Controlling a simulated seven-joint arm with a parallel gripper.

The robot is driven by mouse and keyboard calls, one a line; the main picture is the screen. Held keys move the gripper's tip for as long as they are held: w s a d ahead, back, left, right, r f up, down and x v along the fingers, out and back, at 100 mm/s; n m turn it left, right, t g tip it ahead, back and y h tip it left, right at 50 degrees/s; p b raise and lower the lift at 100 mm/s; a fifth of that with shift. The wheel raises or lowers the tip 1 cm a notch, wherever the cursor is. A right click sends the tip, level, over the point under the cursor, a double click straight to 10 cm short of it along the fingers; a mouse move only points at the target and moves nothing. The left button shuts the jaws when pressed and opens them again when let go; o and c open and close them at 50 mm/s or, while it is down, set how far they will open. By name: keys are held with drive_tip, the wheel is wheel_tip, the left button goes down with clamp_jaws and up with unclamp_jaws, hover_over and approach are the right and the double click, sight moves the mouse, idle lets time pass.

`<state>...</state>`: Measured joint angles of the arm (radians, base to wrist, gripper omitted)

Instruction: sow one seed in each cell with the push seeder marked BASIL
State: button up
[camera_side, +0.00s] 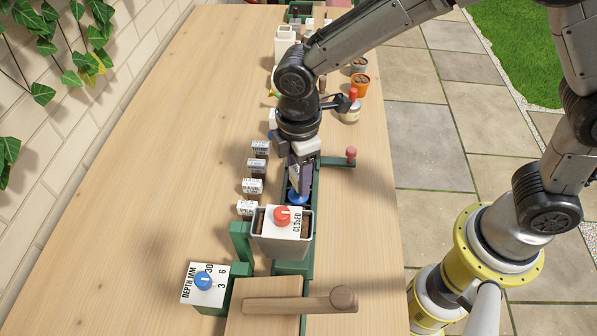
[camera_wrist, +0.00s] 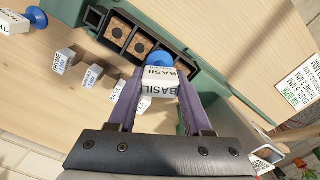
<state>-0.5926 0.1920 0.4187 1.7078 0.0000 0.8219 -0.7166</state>
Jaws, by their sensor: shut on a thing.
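My gripper (camera_wrist: 160,88) is shut on the BASIL push seeder (camera_wrist: 158,85), a white block printed BASIL with a blue round part (camera_wrist: 160,59). In the side view, my gripper (camera_side: 302,172) is low over the green bench unit, and the seeder's blue part (camera_side: 298,197) shows just behind the hopper. The black cell tray (camera_wrist: 93,18) lies in the green unit. Two of its cells (camera_wrist: 117,28) (camera_wrist: 141,44) show brown soil with small dark holes. The seeder and fingers cover other cells. I cannot tell whether the seeder touches the tray.
A grey hopper (camera_side: 263,240) has a red knob marked CLOSED. A DEPTH MM dial (camera_side: 203,281) and a wooden handle (camera_side: 300,303) stand at the front. Small label blocks (camera_side: 253,187) line the tray's left. Another blue-knobbed seeder (camera_wrist: 36,19) lies left. The table's left side is clear.

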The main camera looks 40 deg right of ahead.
drive_tip(key=shift+r, duration=1.45)
drive_tip(key=shift+w+d+f, duration=0.45)
drive_tip(key=shift+w+d, duration=0.2)
drive_tip(key=shift+d, duration=0.05)
drive_tip(key=shift+w+d+f, duration=0.4)
drive_tip(key=shift+w+d, duration=0.25)
drive_tip(key=shift+f, duration=0.65)
idle(0.4)
drive_tip(key=shift+r, duration=1.5)
